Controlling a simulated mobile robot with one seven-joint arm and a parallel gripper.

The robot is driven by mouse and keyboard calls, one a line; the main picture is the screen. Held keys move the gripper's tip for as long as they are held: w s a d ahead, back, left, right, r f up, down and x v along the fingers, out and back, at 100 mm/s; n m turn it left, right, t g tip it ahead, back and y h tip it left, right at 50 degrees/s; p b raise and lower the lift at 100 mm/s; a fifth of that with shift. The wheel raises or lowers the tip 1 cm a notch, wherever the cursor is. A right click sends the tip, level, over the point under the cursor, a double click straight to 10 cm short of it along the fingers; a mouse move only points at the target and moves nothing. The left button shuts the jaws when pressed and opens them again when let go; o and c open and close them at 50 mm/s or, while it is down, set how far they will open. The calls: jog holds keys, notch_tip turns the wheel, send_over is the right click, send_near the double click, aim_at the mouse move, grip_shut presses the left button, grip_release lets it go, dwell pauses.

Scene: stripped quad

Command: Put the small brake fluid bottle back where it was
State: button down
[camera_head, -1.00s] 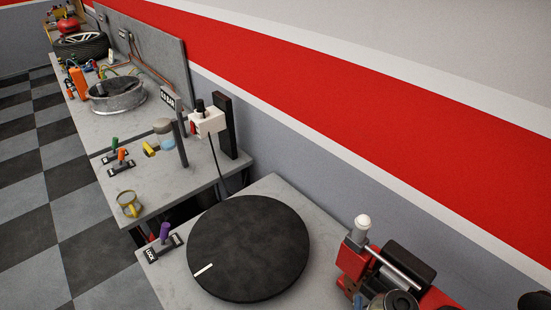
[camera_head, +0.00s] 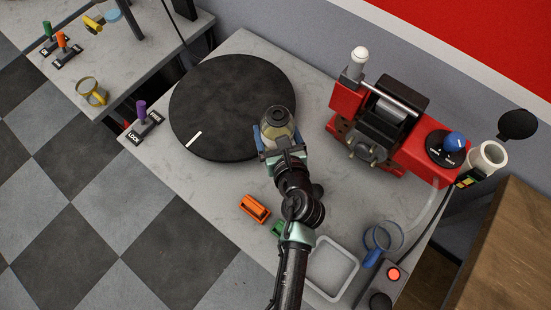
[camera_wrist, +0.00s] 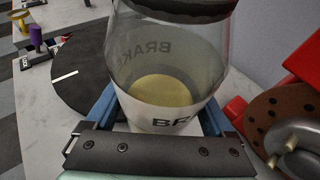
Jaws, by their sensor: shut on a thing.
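The brake fluid bottle (camera_head: 277,122) is clear with a dark cap, yellowish fluid inside and a pale label. In the wrist view the bottle (camera_wrist: 168,65) fills the middle, with "BRAKE" lettering on it. My gripper (camera_head: 280,141) is shut on it, with blue fingers on either side. In the head view it overlaps the right edge of the black round turntable (camera_head: 225,100), which has a white mark. In the wrist view the turntable (camera_wrist: 85,75) lies to the left behind it. I cannot tell its height above the bench.
A red machine (camera_head: 400,115) with a blue knob (camera_head: 454,141) stands right of the bottle. A purple lock lever (camera_head: 142,112) is at the bench's left corner. An orange item (camera_head: 254,208), an empty pale tray (camera_head: 332,268) and a blue ring (camera_head: 383,238) lie near my arm.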

notch_tip(320, 180, down, 9)
jog(key=b, duration=0.4)
jog(key=shift+f, duration=0.1)
jog(key=shift+f, duration=0.1)
jog(key=shift+f, duration=0.15)
grip_release()
jog(key=shift+s+f, duration=0.1)
